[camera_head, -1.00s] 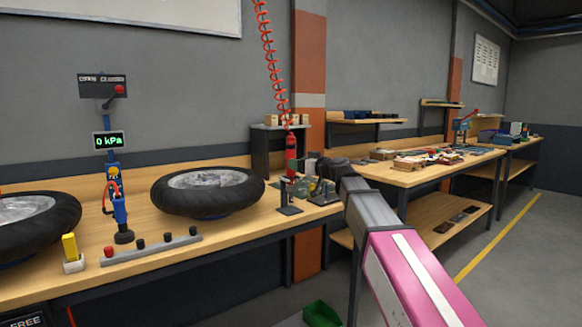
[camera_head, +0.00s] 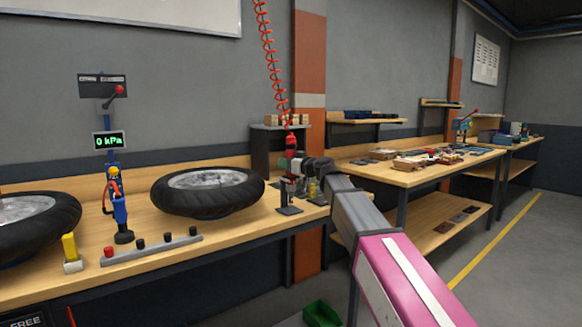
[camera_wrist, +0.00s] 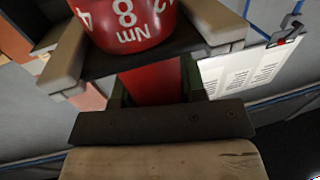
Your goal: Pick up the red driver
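The red driver (camera_head: 291,141) hangs upright at the lower end of a red coiled cord, above the right end of the near bench. My gripper (camera_head: 296,165) is at its height and partly covers its lower body. In the wrist view, the driver's red body (camera_wrist: 125,22) with white "Nm" and "8" markings stands between the two tan fingertips of my gripper (camera_wrist: 140,45). The fingers are apart, one on each side, with a narrow gap seeming to show at the right. Contact on the left is hard to tell.
A small dark stand (camera_head: 289,210) and small bottles are on the bench (camera_head: 240,225) just under my gripper. A tire (camera_head: 208,192) lies to the left. A shelf with wooden blocks (camera_head: 285,119) stands behind. A second bench (camera_head: 400,178) extends right.

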